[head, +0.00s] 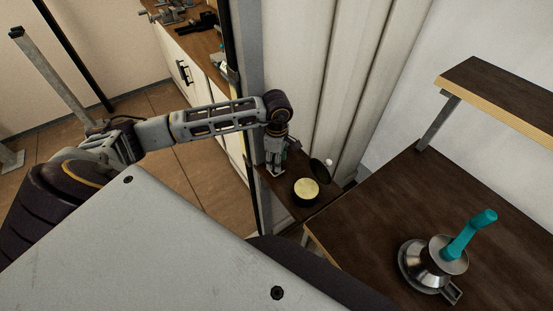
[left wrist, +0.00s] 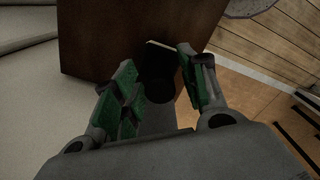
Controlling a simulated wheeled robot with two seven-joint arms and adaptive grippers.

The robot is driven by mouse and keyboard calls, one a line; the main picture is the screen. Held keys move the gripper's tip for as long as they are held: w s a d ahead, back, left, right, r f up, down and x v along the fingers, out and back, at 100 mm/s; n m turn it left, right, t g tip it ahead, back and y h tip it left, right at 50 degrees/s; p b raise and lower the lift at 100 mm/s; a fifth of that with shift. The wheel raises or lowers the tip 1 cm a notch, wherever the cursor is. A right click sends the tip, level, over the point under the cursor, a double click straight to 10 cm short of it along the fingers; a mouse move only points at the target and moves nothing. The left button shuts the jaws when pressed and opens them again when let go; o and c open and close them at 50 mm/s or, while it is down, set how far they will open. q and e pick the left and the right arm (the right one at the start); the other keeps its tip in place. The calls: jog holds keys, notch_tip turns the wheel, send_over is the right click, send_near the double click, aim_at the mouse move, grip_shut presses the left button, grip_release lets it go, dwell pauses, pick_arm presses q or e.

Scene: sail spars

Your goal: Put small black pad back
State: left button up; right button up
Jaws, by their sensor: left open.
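My left gripper (head: 275,172) points down over the left part of a small dark brown shelf (head: 292,205) by the wall. It is open, and its green-padded fingers (left wrist: 158,88) show apart in the left wrist view. A dark, blurred shape (left wrist: 160,62) with a pale edge lies between and beyond them; I cannot tell if it is the small black pad. To the gripper's right, a black round container with a pale yellow top (head: 306,188) sits on the shelf. A black disc (head: 320,170) stands tilted behind it. My right gripper is not in view.
A metal pot-like item with a teal handle (head: 433,262) stands on the dark wooden table (head: 385,215) at right. A raised shelf (head: 505,92) is above the table's back. A cluttered counter (head: 196,38) is at top left. Ribbed wall panels rise behind the small shelf.

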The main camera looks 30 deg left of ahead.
pick_arm(q)
jog(key=shift+r, duration=0.1)
jog(key=shift+r, duration=0.2)
notch_tip(320, 180, up, 9)
jog(key=shift+r+b, duration=0.15)
jog(key=shift+b, duration=0.85)
jog(key=shift+r, duration=1.2)
